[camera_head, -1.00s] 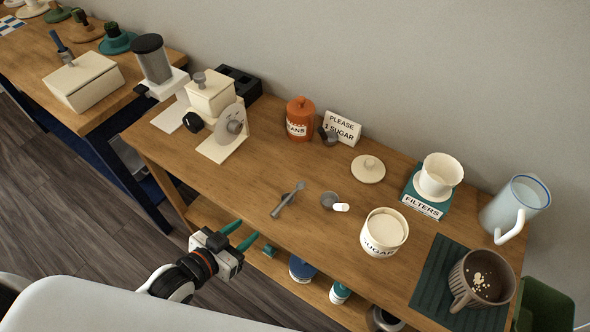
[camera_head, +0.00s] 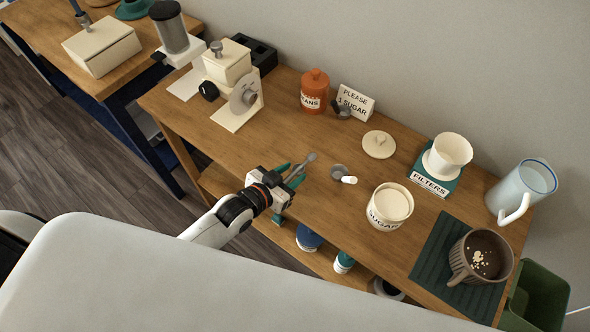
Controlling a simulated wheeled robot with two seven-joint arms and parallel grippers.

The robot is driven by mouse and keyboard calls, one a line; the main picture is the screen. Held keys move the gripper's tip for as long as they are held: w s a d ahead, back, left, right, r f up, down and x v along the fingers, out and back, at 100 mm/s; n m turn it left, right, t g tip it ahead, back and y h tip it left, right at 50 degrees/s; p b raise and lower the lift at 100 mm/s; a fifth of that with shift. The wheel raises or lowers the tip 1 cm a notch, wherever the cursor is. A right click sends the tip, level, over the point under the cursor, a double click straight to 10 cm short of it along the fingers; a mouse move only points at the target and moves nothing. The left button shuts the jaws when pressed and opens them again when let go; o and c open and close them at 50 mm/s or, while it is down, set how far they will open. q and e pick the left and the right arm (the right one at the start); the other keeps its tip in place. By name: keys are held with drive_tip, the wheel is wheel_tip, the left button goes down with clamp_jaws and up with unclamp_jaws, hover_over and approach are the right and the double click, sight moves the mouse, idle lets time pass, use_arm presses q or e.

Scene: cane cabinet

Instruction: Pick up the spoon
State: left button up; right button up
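The spoon (camera_head: 310,158) is grey and lies on the wooden counter (camera_head: 250,148), near its front edge. Its head points away to the upper right and its handle runs back toward my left gripper (camera_head: 291,174). The teal fingers of that gripper are apart, one on each side of the handle as seen from above. The gripper's body hides the handle's near end. I cannot tell whether the fingers touch the spoon or how high they are above the counter. My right gripper is not in view.
A small grey scoop with a white handle (camera_head: 348,180) lies just right of the spoon, and the sugar jar (camera_head: 386,212) stands beyond it. A cream grinder (camera_head: 228,66) is to the left. The counter behind the spoon is clear up to the orange beans jar (camera_head: 314,96).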

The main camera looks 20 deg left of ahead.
use_arm(q)
drive_tip(key=shift+w+d+f, duration=0.1)
drive_tip(key=shift+w+f, duration=0.05)
drive_tip(key=shift+w, duration=0.1)
clamp_jaws()
drive_tip(key=shift+s, duration=0.1)
